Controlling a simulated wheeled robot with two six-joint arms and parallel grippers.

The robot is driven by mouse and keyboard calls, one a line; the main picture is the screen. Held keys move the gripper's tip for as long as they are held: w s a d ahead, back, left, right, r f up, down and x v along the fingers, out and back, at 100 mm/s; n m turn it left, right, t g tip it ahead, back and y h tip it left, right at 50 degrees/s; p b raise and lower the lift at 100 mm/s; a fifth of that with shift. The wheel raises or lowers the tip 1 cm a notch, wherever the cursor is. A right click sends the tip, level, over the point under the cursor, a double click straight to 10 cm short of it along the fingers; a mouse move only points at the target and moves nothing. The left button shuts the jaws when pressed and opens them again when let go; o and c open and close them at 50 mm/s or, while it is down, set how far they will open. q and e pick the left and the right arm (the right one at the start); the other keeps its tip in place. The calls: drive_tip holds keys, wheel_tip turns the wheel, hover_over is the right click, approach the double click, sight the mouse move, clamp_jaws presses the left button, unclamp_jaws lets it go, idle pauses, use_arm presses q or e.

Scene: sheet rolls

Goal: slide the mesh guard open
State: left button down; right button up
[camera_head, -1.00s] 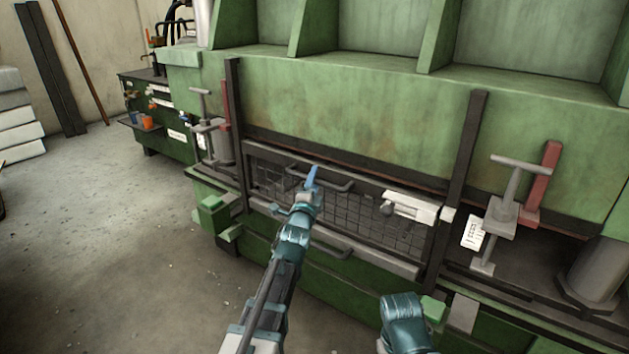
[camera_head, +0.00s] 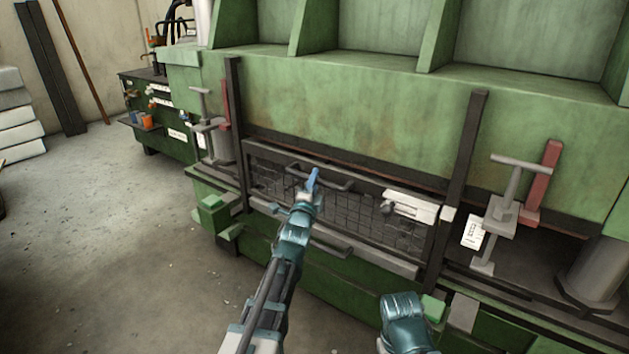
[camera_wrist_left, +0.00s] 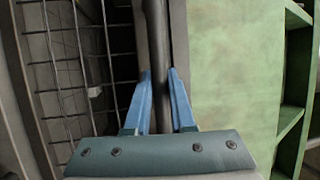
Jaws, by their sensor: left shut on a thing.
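The mesh guard (camera_head: 385,228) is a dark framed grid panel low on the front of the green press, between two dark upright rails. A dark bar handle (camera_head: 338,188) runs along its upper part, and it also shows upright in the left wrist view (camera_wrist_left: 154,30). My left gripper (camera_head: 312,177) is at this handle. In the left wrist view its blue fingers (camera_wrist_left: 159,88) are on both sides of the bar, shut on it. Part of my right arm shows at the bottom of the head view; its fingers are not visible.
A second bar handle (camera_head: 332,246) is below the mesh. A white latch-like block (camera_head: 411,206) sits on the guard's right side. Grey clamps with red bars flank the opening. The concrete floor (camera_head: 110,250) at left is clear.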

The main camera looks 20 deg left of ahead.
idle(0.8)
use_arm(q)
wheel_tip(320, 180, up, 24)
drive_tip(key=p, duration=2.4)
drive_tip(key=c, duration=0.8)
unclamp_jaws()
drive_tip(key=shift+o, duration=0.2)
